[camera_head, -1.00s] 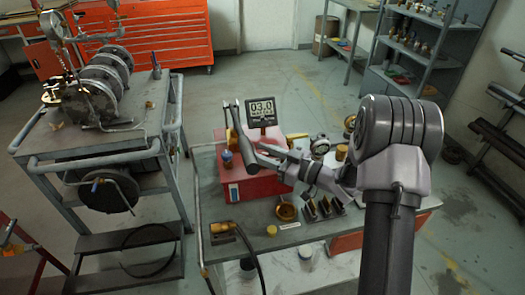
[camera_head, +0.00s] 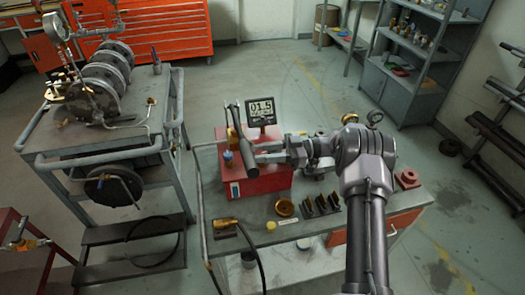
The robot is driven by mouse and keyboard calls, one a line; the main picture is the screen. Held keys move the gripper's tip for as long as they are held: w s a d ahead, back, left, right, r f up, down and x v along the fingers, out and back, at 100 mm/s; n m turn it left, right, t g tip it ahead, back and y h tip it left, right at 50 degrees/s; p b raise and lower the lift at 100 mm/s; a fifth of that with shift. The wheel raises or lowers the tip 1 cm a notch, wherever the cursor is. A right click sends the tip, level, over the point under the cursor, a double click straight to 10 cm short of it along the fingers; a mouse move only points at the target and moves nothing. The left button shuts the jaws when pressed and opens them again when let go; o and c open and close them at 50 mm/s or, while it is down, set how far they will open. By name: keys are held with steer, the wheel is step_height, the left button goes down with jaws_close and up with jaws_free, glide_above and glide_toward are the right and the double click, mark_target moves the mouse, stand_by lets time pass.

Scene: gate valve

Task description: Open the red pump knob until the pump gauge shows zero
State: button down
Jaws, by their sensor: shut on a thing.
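The red pump (camera_head: 268,183) stands on the grey workbench. Its digital gauge (camera_head: 261,111) on top reads about 01.5. My gripper (camera_head: 262,152) reaches in from the right above the pump, just below the gauge. It is shut on the red pump knob, which its fingers and the dark lever hide. The dark pump lever (camera_head: 241,140) stands tilted at the fingertips. I cannot tell if they touch it. A blue cap (camera_head: 227,157) shows left of the lever.
The bench (camera_head: 345,217) holds a brass dish (camera_head: 284,207), several dark blocks (camera_head: 322,206) and a yellow-ended hose (camera_head: 227,222) in front of the pump. A grey cart (camera_head: 110,150) with machinery stands left. Grey shelves (camera_head: 425,70) stand at the back right.

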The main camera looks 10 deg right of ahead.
steer(key=shift+a+g, duration=0.1)
steer(key=shift+g, duration=0.2)
steer(key=c, duration=1)
jaws_free()
steer(key=shift+a, duration=0.1)
